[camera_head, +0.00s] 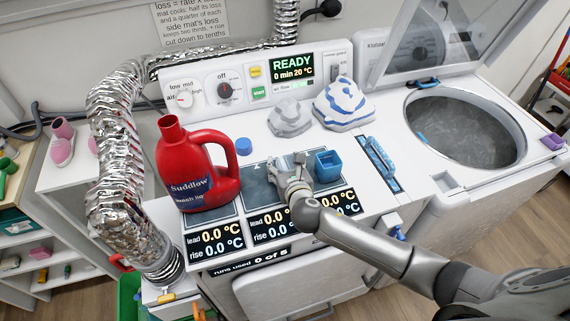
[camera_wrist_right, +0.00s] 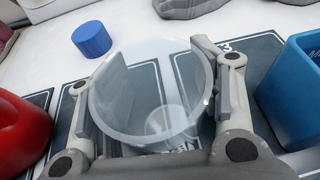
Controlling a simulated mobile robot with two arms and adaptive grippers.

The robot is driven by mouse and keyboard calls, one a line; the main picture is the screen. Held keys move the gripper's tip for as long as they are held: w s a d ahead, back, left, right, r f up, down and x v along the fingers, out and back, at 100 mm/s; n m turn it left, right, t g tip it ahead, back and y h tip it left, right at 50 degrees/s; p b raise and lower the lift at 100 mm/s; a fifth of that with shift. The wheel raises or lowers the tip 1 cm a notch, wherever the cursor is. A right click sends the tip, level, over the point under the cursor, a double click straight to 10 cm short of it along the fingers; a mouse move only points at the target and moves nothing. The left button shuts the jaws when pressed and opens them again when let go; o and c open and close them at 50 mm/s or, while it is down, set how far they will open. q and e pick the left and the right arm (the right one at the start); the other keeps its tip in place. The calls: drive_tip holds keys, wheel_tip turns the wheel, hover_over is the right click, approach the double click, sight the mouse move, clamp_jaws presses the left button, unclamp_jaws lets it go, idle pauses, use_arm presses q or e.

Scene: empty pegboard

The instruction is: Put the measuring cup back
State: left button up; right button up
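The measuring cup seems to be the clear, round cup (camera_wrist_right: 150,95) in the right wrist view. It sits between the two fingers of my right gripper (camera_wrist_right: 155,90), its rim looking close to both pads. Contact is not clear, nor whether the cup rests on the dark mat. In the head view my right gripper (camera_head: 288,165) is low over the middle mat panel, and the clear cup is hard to make out. A blue open container (camera_head: 327,166) stands just right of the gripper; it also shows in the right wrist view (camera_wrist_right: 295,95). My left gripper is not in view.
A red detergent jug (camera_head: 190,175) stands left of the gripper, with a blue cap (camera_head: 243,146) behind. Two lumpy cloth heaps (camera_head: 343,104) lie near the control panel. An open washer drum (camera_head: 465,130) is at right. A silver duct (camera_head: 115,150) runs down the left.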

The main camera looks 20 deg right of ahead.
drive_tip(key=shift+o, duration=0.6)
drive_tip(key=shift+r, duration=0.15)
drive_tip(key=b+v, duration=0.1)
drive_tip(key=v, duration=1.1)
